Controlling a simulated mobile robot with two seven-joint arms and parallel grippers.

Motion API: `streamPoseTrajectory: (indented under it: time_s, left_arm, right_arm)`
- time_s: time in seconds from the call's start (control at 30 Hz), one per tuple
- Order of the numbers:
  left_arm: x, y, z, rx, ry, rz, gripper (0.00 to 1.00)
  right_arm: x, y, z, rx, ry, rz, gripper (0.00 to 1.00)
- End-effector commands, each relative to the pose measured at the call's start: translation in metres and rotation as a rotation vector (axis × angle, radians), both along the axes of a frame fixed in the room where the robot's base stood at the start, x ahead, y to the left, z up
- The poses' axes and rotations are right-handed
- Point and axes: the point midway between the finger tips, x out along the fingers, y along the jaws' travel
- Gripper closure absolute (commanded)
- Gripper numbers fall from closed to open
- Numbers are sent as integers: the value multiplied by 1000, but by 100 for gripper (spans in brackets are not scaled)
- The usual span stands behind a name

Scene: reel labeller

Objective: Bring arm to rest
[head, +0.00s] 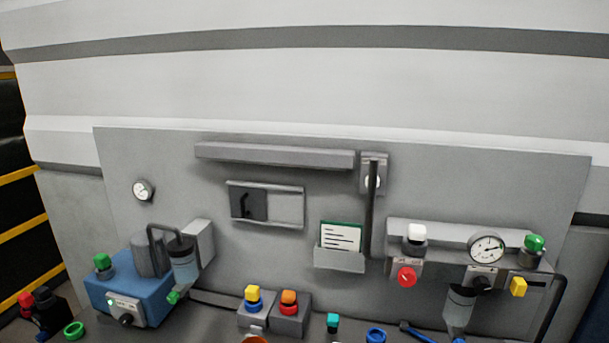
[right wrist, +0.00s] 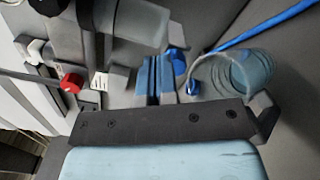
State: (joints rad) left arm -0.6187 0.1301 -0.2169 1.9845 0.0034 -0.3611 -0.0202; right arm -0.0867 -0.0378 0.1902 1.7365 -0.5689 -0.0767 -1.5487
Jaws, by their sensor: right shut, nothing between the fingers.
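Neither gripper shows in the head view. In the right wrist view, my right gripper (right wrist: 156,78) shows as two blue-grey fingers side by side beyond a dark mounting bar. The fingers are shut with nothing seen between them. My left gripper is in neither view. In the right wrist view a clear bluish cup-shaped part lies right of the fingers, with a blue hose or rod above it.
The head view shows a grey panel (head: 130,220) with a pressure gauge (head: 487,248), a red knob (head: 406,277) and a card holder (head: 339,261). A blue unit (head: 150,289) stands at left. Yellow and orange buttons (head: 289,297) sit at the lower middle.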

Motion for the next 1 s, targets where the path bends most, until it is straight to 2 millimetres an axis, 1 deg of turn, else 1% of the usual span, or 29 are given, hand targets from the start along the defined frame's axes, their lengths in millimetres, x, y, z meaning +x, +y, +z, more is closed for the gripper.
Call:
streamPoseTrajectory:
  time_s: [0.03,0.1,0.2,0.57,0.63,0.67,0.77,0.8,0.87,0.9,0.97,1.0]
  left_arm:
    - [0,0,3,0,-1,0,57]
    - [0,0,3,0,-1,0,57]
    - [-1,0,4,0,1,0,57]
    - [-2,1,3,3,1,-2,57]
    - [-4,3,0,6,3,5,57]
    - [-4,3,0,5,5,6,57]
    - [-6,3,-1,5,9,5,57]
    - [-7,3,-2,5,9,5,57]
    - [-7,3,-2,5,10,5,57]
    - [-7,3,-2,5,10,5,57]
    - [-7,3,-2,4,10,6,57]
    - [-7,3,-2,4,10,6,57]
  right_arm:
    - [-7,2,0,2,3,-1,100]
    - [-14,4,-1,4,3,-1,100]
    - [-20,5,-2,2,5,-1,100]
    - [-21,5,-4,3,7,-2,100]
    - [-29,11,-11,78,12,11,100]
    - [-34,16,-16,129,15,19,100]
    - [-61,37,-38,400,38,47,100]
    - [-75,49,-50,542,57,53,100]
    - [-100,69,-67,773,91,53,100]
    - [-118,83,-78,931,121,42,100]
    - [-144,103,-93,1159,166,13,100]
    - [-162,117,-102,1303,198,-16,100]
